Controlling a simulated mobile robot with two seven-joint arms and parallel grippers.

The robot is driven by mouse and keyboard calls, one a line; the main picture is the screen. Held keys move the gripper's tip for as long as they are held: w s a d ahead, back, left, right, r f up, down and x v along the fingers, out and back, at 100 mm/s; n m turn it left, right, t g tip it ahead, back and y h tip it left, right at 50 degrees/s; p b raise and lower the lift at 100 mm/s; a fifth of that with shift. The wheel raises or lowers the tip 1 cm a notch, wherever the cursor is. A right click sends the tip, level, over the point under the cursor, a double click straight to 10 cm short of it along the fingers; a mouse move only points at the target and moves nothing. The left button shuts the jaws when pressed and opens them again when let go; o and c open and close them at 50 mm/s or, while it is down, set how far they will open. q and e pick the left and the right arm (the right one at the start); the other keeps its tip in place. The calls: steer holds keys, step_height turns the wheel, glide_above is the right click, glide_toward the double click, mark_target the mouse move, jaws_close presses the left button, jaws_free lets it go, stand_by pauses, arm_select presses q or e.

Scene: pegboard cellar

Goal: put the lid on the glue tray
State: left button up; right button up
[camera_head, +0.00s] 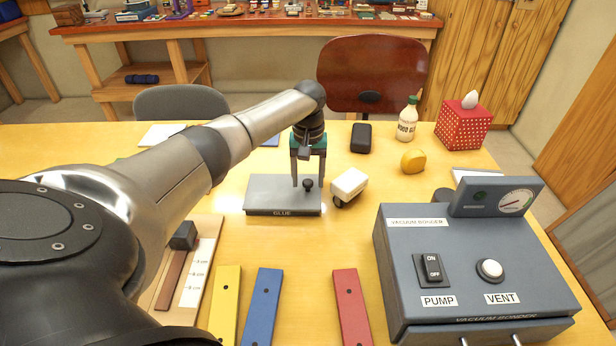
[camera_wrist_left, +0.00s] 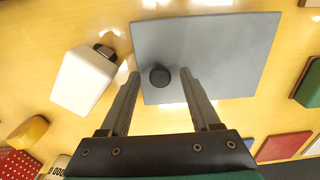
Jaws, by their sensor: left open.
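The grey glue tray (camera_head: 283,212) stands on the table with "GLUE" on its front face. A flat grey lid (camera_head: 270,187) appears to lie over its top, with no interior showing; it also fills the upper middle of the left wrist view (camera_wrist_left: 215,50). The lid's round black knob (camera_head: 308,185) stands near its right end in the head view. My left gripper (camera_wrist_left: 160,73) is open and points down, one finger on each side of the knob (camera_wrist_left: 159,76), with gaps between. My right gripper is not in view.
A white block with a dark roller (camera_head: 349,184) stands close right of the tray. The vacuum bonder (camera_head: 465,260) fills the right front. A glue bottle (camera_head: 407,120), yellow tape measure (camera_head: 412,160) and red tissue box (camera_head: 463,125) stand behind. Coloured strips (camera_head: 351,305) lie in front.

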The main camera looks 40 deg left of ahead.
arm_select(q)
steer(key=shift+r, duration=0.15)
step_height(320, 180, up, 12)
steer(key=p, duration=0.2)
steer(key=shift+r, duration=0.15)
steer(key=shift+p, duration=0.35)
